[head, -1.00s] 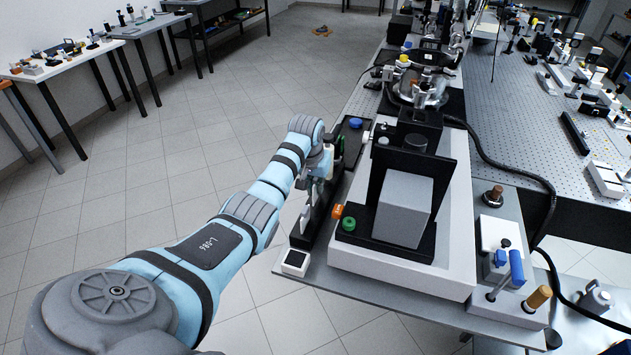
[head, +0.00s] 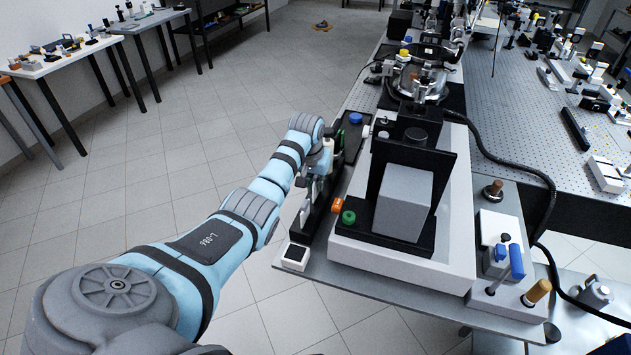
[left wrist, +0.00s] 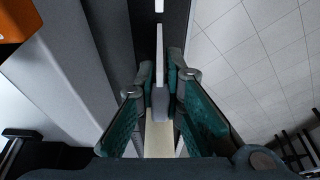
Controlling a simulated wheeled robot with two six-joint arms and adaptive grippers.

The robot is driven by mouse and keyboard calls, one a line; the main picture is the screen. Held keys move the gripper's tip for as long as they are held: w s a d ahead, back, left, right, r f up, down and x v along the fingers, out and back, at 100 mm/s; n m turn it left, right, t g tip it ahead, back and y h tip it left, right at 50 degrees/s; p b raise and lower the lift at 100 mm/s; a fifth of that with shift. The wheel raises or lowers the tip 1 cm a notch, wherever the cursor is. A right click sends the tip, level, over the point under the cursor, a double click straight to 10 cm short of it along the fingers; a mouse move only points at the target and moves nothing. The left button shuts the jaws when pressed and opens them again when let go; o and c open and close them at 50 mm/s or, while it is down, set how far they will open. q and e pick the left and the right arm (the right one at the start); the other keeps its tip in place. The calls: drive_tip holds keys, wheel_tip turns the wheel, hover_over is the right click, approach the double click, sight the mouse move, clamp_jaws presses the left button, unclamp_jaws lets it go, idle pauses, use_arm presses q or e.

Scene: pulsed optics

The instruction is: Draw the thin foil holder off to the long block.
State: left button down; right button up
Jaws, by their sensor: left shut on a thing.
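My left gripper (head: 313,187) is at the left edge of the bench, above a long black block (head: 311,222). In the left wrist view, its two dark green fingers (left wrist: 161,88) are shut on a thin, light grey plate, which looks like the foil holder (left wrist: 160,60). The plate stands edge-on between the fingers, with a dark surface behind it. I cannot tell whether it touches the block. A pale beige part (left wrist: 160,138) shows below the plate. My right gripper is not in view.
Right of the gripper stands a white base (head: 400,262) with a black bracket and grey box (head: 404,203). Orange (head: 338,206) and green (head: 348,217) knobs are close by. A small white box with a dark screen (head: 295,257) sits at the bench corner. Open floor lies left.

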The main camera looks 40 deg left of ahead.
use_arm(q)
drive_tip(key=shift+f, duration=0.45)
drive_tip(key=shift+f+b, duration=0.45)
drive_tip(key=shift+f, duration=0.05)
drive_tip(key=c, duration=1.7)
unclamp_jaws()
drive_tip(key=shift+o, duration=0.3)
drive_tip(key=shift+r, duration=0.1)
drive_tip(key=shift+r, duration=0.1)
drive_tip(key=p+v, duration=0.3)
drive_tip(key=v, duration=1.2)
drive_tip(key=shift+w+r+p, duration=0.3)
drive_tip(key=shift+r, duration=0.2)
drive_tip(key=shift+a, duration=0.1)
